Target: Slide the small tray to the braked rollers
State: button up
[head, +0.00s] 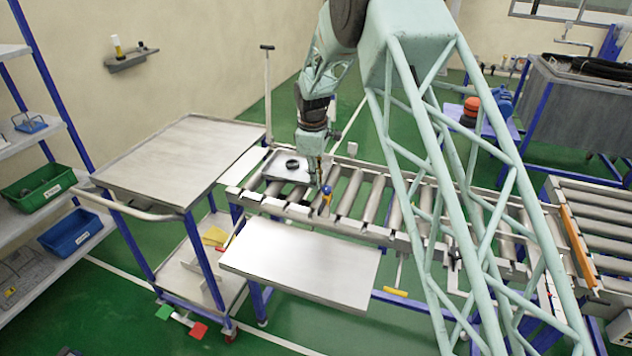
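The small tray (275,170) is a shallow grey metal tray at the left end of the roller conveyor (372,198). A dark ring-shaped part lies in it. My gripper (317,180) points down at the tray's right side, above the rollers. Its fingers are small and partly hidden, so I cannot tell whether they are open or touch the tray. I cannot tell which rollers are the braked ones.
A wheeled cart (170,160) stands left of the conveyor, and a bare metal shelf (300,265) is in front of it. The rollers right of the tray look clear, partly hidden by my lattice arm. An orange bar (578,250) stands at the right-hand roller section (605,225).

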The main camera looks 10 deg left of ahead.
jog(key=shift+o, duration=1)
jog(key=shift+f, duration=0.1)
notch_tip(320, 180, up, 12)
jog(key=s, duration=0.1)
jog(key=shift+s, duration=0.35)
